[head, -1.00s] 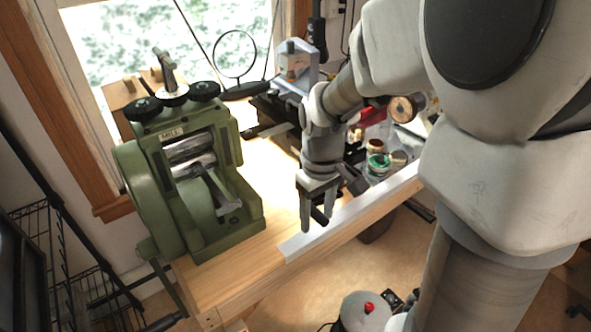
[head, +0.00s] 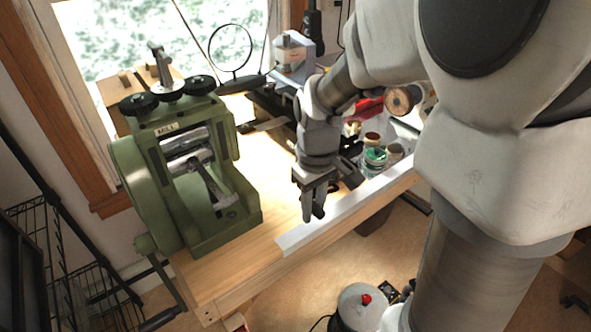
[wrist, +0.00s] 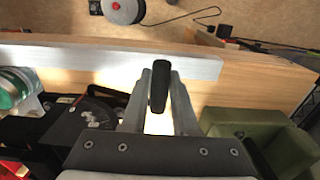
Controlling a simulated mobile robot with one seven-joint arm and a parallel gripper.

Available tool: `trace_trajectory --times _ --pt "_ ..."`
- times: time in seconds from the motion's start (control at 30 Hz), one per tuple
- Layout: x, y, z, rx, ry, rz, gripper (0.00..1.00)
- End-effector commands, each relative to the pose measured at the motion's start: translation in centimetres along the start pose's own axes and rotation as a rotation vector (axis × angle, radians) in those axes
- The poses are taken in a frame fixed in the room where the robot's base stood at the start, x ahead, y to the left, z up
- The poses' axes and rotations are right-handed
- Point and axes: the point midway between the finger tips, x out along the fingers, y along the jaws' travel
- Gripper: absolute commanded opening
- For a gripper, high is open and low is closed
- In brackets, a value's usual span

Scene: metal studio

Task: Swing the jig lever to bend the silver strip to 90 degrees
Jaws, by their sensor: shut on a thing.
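My gripper (head: 313,208) points down over the front part of the bench, beside a long pale bar. In the wrist view my gripper (wrist: 160,85) is shut on a black, rounded handle (wrist: 158,88), which I take for the jig lever's grip. The handle also shows dark between the fingertips in the head view (head: 318,211). A dark plate with a dial-like marking (wrist: 97,112), possibly part of the jig, lies left of the fingers in the wrist view. My arm and gripper hide most of the jig. I cannot make out the silver strip or its bend.
A green rolling mill (head: 190,185) stands left of my gripper on the wooden bench. The pale bar (head: 325,223) runs along the bench's front edge. A round magnifier (head: 230,50) is behind. Bare bench lies between mill and gripper.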

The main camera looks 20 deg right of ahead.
Motion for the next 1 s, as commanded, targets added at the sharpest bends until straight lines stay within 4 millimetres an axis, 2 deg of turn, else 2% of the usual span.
trace_trajectory --times 0.03,0.17,0.53,0.83,1.0 --pt "-0.8 -0.1 -0.1 -0.002 0.002 0.001 0.0" --pt "-1.7 -0.5 -0.1 -0.001 0.002 0.002 0.0" --pt "-1.8 -0.7 -0.1 -0.001 0.003 0.001 0.0" --pt "-3.8 -1.1 -0.1 -0.003 0.003 0.001 0.0" --pt "-3.8 -1.2 -0.1 -0.003 0.003 0.001 0.0"
